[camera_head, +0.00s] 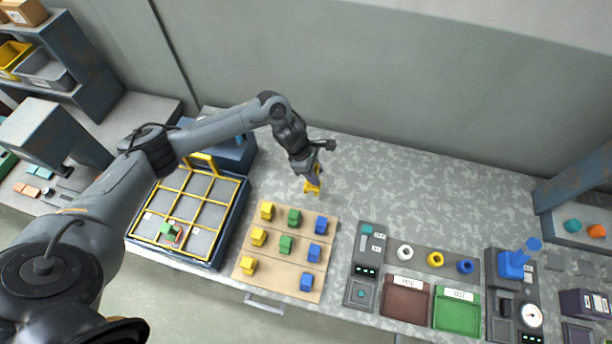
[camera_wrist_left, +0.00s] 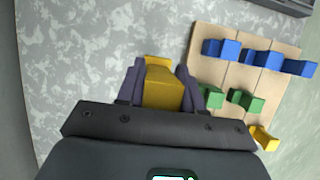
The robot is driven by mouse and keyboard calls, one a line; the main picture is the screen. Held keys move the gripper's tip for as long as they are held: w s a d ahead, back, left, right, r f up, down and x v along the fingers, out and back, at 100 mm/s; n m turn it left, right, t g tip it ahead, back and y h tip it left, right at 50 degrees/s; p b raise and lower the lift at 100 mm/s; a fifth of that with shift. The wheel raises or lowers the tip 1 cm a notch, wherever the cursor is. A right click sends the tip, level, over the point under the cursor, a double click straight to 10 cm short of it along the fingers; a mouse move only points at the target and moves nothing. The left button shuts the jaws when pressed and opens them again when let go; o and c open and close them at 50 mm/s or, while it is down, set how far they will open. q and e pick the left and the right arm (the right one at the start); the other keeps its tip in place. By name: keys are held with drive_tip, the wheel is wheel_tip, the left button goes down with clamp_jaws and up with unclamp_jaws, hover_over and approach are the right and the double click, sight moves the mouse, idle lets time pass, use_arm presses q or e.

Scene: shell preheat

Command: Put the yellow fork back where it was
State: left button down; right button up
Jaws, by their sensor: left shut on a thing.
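My left gripper (camera_head: 313,173) is shut on a yellow fork (camera_head: 312,187), just beyond the back edge of the tan board (camera_head: 270,256). In the left wrist view the fork (camera_wrist_left: 162,92) sits between the two dark fingers; I cannot tell whether it touches the table. The board carries a column of yellow forks, one of green forks and one of blue forks. The front spot of the green column is bare. A yellow-gridded tray (camera_head: 186,167) stands left of the board; a green piece (camera_head: 168,231) lies in one of its front compartments. My right gripper is not in view.
Right of the board are a grey device (camera_head: 362,289), three coloured rings, a brown bin (camera_head: 405,300), a green bin (camera_head: 457,308) and a gauge unit (camera_head: 513,290). The speckled tabletop (camera_head: 420,190) behind them is clear. Shelving stands at the far left.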

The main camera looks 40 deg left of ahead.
use_arm(q)
drive_tip(key=a, duration=0.1)
drive_tip(key=a+f, duration=0.1)
drive_tip(key=a, duration=0.1)
drive_tip(key=shift+s+a+f, duration=0.1)
drive_tip(key=shift+s+f, duration=0.1)
drive_tip(key=shift+f, duration=0.2)
drive_tip(key=shift+f+p, duration=0.5)
drive_tip(key=shift+f, duration=1.45)
drive_tip(key=shift+f, duration=0.15)
drive_tip(key=shift+f+b, duration=0.1)
drive_tip(key=shift+b, duration=0.2)
drive_tip(key=c, duration=0.7)
unclamp_jaws()
